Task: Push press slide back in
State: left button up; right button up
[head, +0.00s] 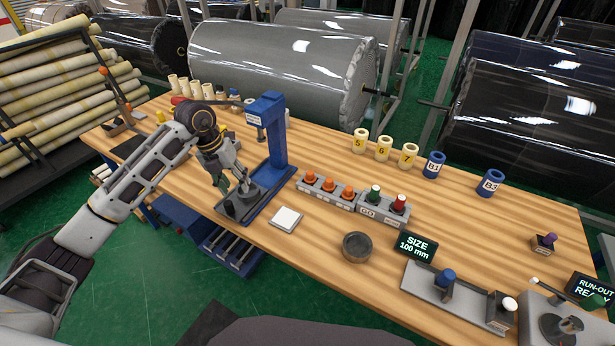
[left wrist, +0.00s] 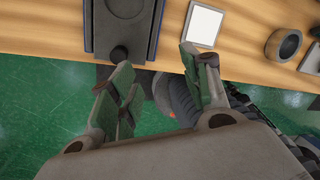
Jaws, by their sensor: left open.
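The blue press (head: 270,140) stands upright on the table, left of the middle. Its dark grey slide (head: 238,211) lies at the front of the blue base, out from under the press head and near the table's front edge. In the left wrist view the slide (left wrist: 122,18) shows at the top, with a round dark knob (left wrist: 118,54) at its near end. My left gripper (head: 242,184) is open above the slide in the head view and partly covers it. In the left wrist view its green-padded fingers (left wrist: 157,62) are apart with nothing between them. My right gripper is not seen.
A white square pad (head: 286,218) lies right of the press. Behind it stands a row of orange, green and red buttons (head: 350,190).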

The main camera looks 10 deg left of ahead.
pick_arm(q)
jog(key=d+r+t+h, duration=0.1)
jog(key=d+r+h, duration=0.2)
jog(key=d, duration=0.7)
jog(key=s+d+r+m+t+h, duration=0.1)
jog(key=d+r+h, duration=0.2)
jog(key=d+h, duration=0.5)
jog(key=shift+s+d+r+t, duration=0.15)
jog(key=shift+s+d+t, duration=0.15)
jog(key=shift+d, duration=1.5)
jog(key=shift+w+r, duration=0.1)
